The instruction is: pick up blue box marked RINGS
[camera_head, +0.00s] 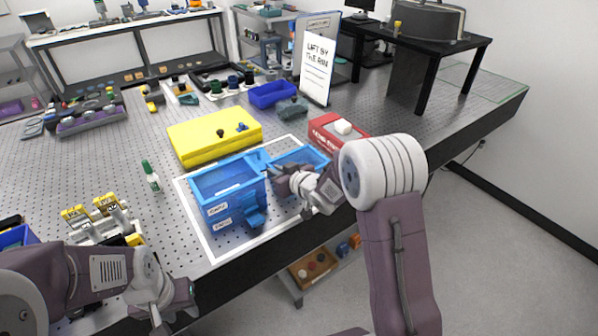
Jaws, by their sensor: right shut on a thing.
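A blue open-topped box (208,187) with small white labels on its front stands inside the white outline on the perforated table. The label print is too small to read surely, so I cannot confirm RINGS. A second blue box (302,156) is just to its right, partly hidden by my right arm. My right gripper (277,178) is shut on a blue part between the two; I cannot tell clearly which box it belongs to. My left gripper (188,300) is at the lower left near the table's front edge, away from the boxes; its fingers do not show clearly.
A yellow case (205,140) lies behind the boxes. A red box (325,131) is at the right, and a sign reading "LIFT BY THE RIM" (317,65) stands behind. A green-capped bottle (150,176) stands left. Yellow-marked blocks (100,217) are nearer my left arm.

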